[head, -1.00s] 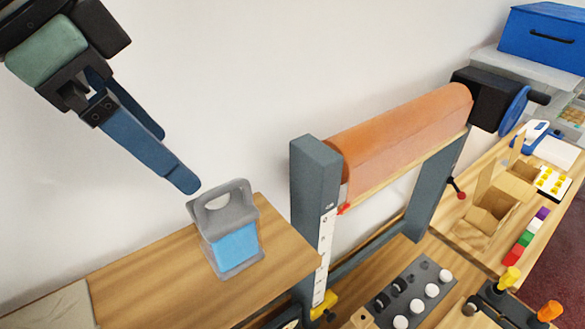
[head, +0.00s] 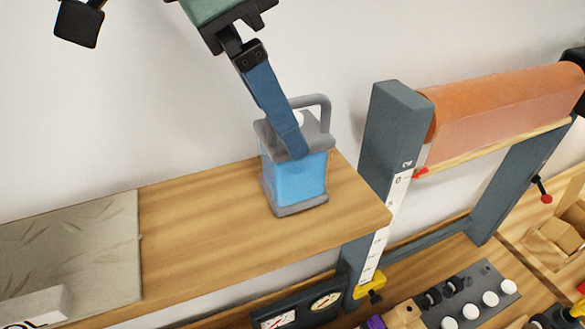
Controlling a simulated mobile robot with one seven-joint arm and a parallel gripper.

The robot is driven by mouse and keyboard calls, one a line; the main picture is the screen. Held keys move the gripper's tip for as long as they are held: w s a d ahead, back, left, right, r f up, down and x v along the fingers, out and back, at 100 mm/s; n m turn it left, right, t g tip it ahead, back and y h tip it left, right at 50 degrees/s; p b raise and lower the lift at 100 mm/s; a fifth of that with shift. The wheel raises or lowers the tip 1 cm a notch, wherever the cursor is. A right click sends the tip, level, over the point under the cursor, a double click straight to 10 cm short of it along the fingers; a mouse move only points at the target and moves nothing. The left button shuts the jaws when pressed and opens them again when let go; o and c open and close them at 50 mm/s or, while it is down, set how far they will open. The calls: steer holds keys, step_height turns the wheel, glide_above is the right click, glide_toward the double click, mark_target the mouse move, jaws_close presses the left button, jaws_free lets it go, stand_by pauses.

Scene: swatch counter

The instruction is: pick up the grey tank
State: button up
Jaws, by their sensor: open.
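The grey tank (head: 296,209), with a blue body and a grey looped handle on top, stands upright on a wooden shelf (head: 220,220) in the head view. My gripper (head: 298,152) comes down from above, with its blue fingers in front of the tank's top. One finger overlaps the other in this view, so the gap between them is hard to see. The gripper is open. Part of the tank's lid and handle is hidden behind the finger. I cannot tell whether the finger touches the tank.
A dark grey frame (head: 397,125) with an orange roll (head: 500,110) stands right of the tank. A grey textured mat (head: 90,255) lies at the shelf's left end. Dials (head: 300,312) and a knob panel (head: 470,300) sit below.

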steer(key=b+x, duration=0.2)
steer(key=x, duration=0.1)
steer(key=shift+w+d, duration=0.2)
steer(key=shift+w, duration=0.05)
steer(key=shift+w+d+f+b, duration=0.1)
steer(key=shift+d+f+b, duration=0.15)
steer(key=shift+f+b, duration=0.35)
steer(key=shift+r, duration=0.1)
steer(key=c, duration=1.5)
